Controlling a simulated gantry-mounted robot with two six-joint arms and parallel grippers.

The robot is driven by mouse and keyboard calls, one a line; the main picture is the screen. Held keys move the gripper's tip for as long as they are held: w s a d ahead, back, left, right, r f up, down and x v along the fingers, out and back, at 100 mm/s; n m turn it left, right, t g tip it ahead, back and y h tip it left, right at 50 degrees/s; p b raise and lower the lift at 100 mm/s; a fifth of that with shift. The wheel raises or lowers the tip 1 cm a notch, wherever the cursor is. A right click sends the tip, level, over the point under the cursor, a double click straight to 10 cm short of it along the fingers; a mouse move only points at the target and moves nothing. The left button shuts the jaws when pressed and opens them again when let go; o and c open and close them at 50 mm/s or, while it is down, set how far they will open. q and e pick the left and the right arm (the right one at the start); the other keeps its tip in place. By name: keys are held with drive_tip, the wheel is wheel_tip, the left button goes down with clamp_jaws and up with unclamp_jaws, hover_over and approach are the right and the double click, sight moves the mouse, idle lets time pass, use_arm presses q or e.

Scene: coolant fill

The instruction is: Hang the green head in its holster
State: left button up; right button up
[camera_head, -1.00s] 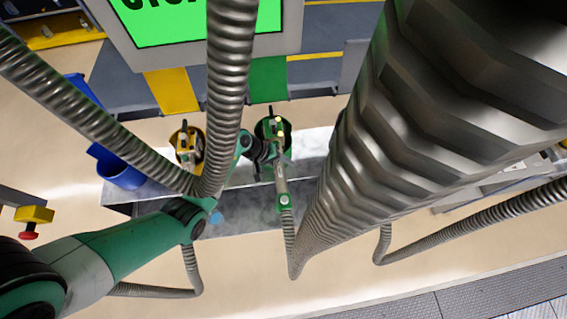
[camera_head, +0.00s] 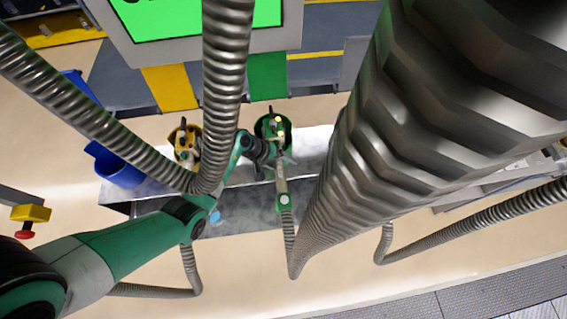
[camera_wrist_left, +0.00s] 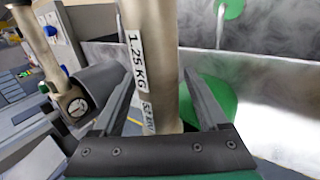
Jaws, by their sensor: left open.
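The green head (camera_head: 282,183) is upright at the green holster (camera_head: 262,128), its grey tube ending in a green collar with a hose below. I cannot tell how fully it is seated. My left gripper (camera_head: 276,163) is at the tube, jaws open. In the left wrist view the open fingers of the gripper (camera_wrist_left: 160,78) stand on either side of the beige tube (camera_wrist_left: 143,30), which carries a "1.25 KG" label, with gaps visible beside it. My right gripper is not in view.
A yellow head and holster (camera_head: 184,142) stand left of the green one. A blue bin (camera_head: 118,170) is further left. Thick metal hoses (camera_head: 228,80) cross the view and hide part of my left arm's surroundings. A green-lit screen (camera_head: 180,18) is at the top.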

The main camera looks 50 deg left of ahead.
use_arm(q)
drive_tip(key=p+v, duration=0.2)
drive_tip(key=v, duration=0.9)
drive_tip(key=shift+r, duration=0.3)
drive_tip(key=shift+s, duration=0.1)
